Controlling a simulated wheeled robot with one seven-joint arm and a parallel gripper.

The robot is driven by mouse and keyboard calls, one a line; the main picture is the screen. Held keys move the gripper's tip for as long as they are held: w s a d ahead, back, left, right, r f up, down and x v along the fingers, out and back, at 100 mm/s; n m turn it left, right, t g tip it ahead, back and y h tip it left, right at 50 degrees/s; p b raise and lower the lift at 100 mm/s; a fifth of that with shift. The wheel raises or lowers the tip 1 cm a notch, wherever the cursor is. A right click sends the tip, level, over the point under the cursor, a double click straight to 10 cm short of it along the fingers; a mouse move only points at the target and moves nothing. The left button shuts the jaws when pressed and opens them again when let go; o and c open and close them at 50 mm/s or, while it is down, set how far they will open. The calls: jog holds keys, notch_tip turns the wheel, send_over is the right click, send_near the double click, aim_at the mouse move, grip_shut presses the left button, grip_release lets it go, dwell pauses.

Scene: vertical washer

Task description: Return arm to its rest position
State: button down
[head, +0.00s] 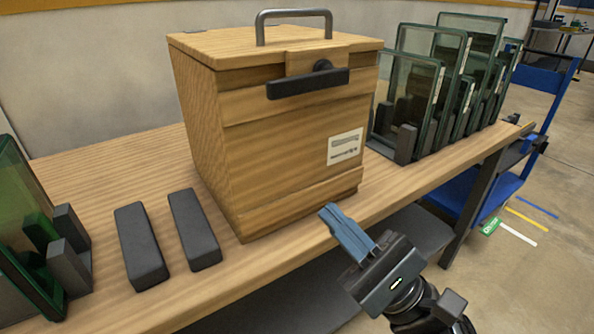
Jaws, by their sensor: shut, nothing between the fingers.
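My gripper (350,236) is in the lower middle of the head view, in front of the table's front edge. Its blue fingers are shut with nothing between them and point up and to the left. They appear near the lower front corner of a wooden box (280,150); I cannot tell the exact gap. The box stands on the table, with its lid (230,45) down. It has a metal top handle (295,14), a black front handle (308,83) and a white label.
The wooden table (100,165) carries two dark blocks (140,246) left of the box. Glass panels in dark holders stand at the left edge (30,220) and at right (408,80). A blue cart (520,150) stands right of the table. Floor at lower right is open.

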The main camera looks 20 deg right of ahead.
jog(key=s+d+f+n+g+h+p, duration=0.1)
jog(key=s+f+n+g+h+p, duration=0.35)
jog(key=s+f+h, duration=0.9)
jog(key=s+d+n+h+p, duration=0.1)
jog(key=s+d+n+h, duration=0.2)
jog(key=s+d+n, duration=0.35)
jog(key=s+r+n+h+p, duration=0.1)
jog(key=s+r+n+p, duration=0.1)
jog(key=s+r+n, duration=0.7)
jog(key=shift+s+d, duration=0.2)
jog(key=shift+s, duration=0.4)
jog(key=c, duration=1.8)
grip_release()
jog(key=shift+f+t, duration=0.1)
jog(key=shift+t, duration=0.15)
jog(key=shift+c, duration=0.2)
